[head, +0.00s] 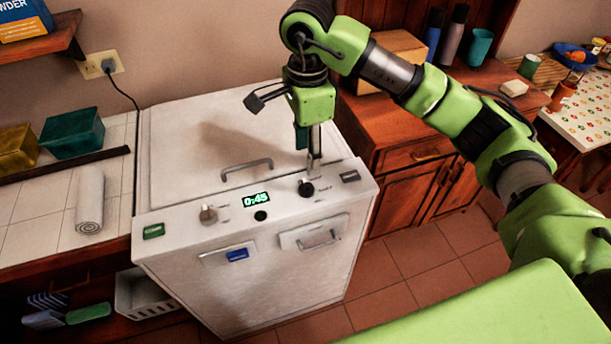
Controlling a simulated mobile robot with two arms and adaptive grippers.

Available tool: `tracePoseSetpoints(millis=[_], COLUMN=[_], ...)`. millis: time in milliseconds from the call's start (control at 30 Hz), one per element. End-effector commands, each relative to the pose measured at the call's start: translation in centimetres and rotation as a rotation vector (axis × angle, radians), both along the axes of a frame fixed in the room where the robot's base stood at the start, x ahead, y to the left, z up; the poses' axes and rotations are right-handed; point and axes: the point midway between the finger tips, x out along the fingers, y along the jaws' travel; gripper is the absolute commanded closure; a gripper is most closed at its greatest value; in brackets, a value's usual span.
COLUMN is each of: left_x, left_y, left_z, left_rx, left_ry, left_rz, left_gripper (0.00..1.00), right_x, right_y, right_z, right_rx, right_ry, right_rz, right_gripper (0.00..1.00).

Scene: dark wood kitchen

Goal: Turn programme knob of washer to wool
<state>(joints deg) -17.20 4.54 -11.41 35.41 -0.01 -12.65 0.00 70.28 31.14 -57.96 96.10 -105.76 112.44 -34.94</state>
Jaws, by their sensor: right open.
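The white washer (270,280) stands in the middle of the head view, with its control panel along the top front edge. A dark round knob (306,188) is on the right part of the panel. A grey knob (208,214) is on the left part. The picture is too small to read the knob markings, so I cannot tell which one selects the programme or where wool is. My right gripper (313,167) is open and points down just above the dark knob. My left gripper is not in view.
A lit display (256,198) reads 0:45, with a dark round button (260,216) below it. A handle (247,168) rises from the washer top. A wooden cabinet (415,155) stands to the right, a tiled counter (40,205) to the left.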

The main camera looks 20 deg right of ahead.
Motion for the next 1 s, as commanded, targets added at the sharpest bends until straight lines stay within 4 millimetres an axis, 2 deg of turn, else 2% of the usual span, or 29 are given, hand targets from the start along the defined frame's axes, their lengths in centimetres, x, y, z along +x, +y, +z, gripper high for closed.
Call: tracePoseSetpoints(millis=[33, 100, 200, 267, 500, 667, 900, 933, 1000], left_x=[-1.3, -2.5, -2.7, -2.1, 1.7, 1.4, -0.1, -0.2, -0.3], left_y=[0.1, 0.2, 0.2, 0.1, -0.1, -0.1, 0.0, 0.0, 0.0], left_z=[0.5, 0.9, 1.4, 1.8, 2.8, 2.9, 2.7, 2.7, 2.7], left_rx=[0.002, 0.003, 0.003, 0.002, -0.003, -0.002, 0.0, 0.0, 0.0], left_ry=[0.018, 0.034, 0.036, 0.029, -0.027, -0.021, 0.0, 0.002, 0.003], left_rz=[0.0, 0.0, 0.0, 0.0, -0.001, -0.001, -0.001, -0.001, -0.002], left_gripper=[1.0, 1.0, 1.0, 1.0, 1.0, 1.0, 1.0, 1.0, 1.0], right_x=[-0.1, -0.2, -0.2, -0.1, 0.0, 0.0, 0.0, 0.0, 0.0], right_y=[0.0, 0.0, 0.0, 0.0, 0.0, 0.1, 0.1, 0.1, 0.1], right_z=[-1.0, -2.6, -4.8, -5.9, -9.4, -10.2, -10.4, -10.3, -10.3], right_rx=[-0.001, -0.001, 0.0, 0.001, 0.001, 0.003, 0.002, 0.002, 0.002], right_ry=[0.007, 0.007, 0.007, 0.006, 0.003, 0.001, 0.0, 0.0, 0.0], right_rz=[-0.001, -0.001, -0.001, -0.002, -0.002, 0.0, 0.0, 0.0, 0.0], right_gripper=[0.57, 0.57, 0.57, 0.57, 0.57, 0.57, 0.57, 0.59, 0.78])
